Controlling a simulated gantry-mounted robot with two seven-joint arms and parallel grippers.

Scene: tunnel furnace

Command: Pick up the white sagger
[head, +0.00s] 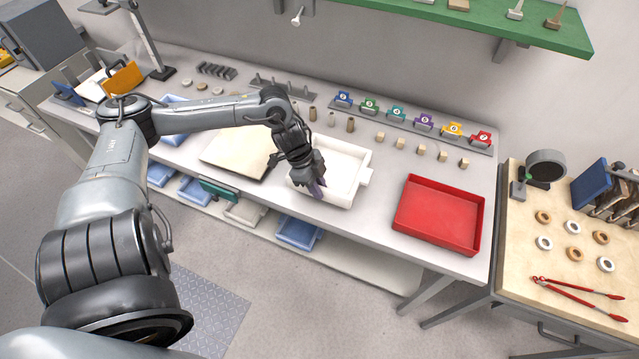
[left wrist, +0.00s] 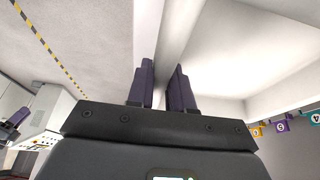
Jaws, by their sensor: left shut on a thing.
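The white sagger (head: 346,159) is a shallow open tray with a small tab on its right side. It sits at the front middle of the grey workbench, and its inside looks empty. My left gripper (head: 317,190) is at the front left of the sagger, pointing down. In the left wrist view the two purple fingers (left wrist: 161,85) stand either side of the sagger's wall (left wrist: 183,30), shut on it. The arm hides the sagger's left edge. I cannot tell whether the sagger is clear of the bench. My right gripper is not in view.
A red tray (head: 440,214) lies to the right, and a beige slab (head: 235,152) lies to the left. Small blocks (head: 420,149) and numbered coloured holders (head: 397,113) line the back. A green shelf (head: 480,20) hangs above. Blue bins (head: 298,233) sit below the bench top.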

